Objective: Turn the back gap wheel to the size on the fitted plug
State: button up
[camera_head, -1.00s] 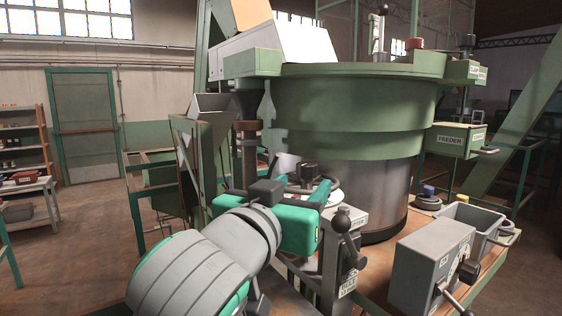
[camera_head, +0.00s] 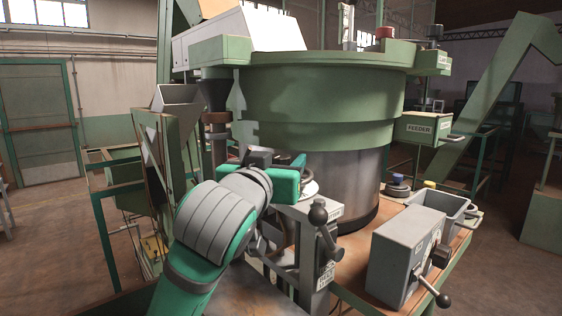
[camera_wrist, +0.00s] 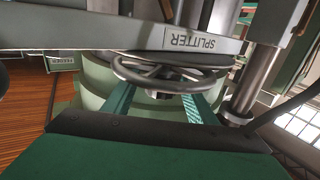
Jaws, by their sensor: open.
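A grey spoked handwheel (camera_wrist: 170,73) shows in the wrist view, just below a grey bar labelled SPLITTER (camera_wrist: 190,40). I cannot tell whether it is the back gap wheel, and no size marks are readable. My gripper (camera_wrist: 155,98) is open, with its two green fingers apart below the wheel and pointing towards it. No grip on the wheel shows, and contact is unclear. In the head view my green gripper body (camera_head: 286,184) is in front of the big drum and hides most of the wheel area. I cannot identify the fitted plug.
A green feeder bowl (camera_head: 315,110) stands behind my arm. A grey box with a lever (camera_head: 405,258) and a grey bin (camera_head: 447,208) sit on the bench at right. Small round pieces (camera_head: 397,186) lie behind them.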

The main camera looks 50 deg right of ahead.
jog(key=shift+w+d, duration=0.2)
jog(key=c, duration=1.1)
jog(key=shift+o, duration=0.2)
jog(key=shift+m+g+h, duration=0.5)
jog(key=shift+m+g, duration=0.3)
jog(key=shift+g, duration=0.4)
jog(key=o, duration=1.1)
jog(key=shift+c, duration=0.2)
jog(key=shift+a, duration=0.1)
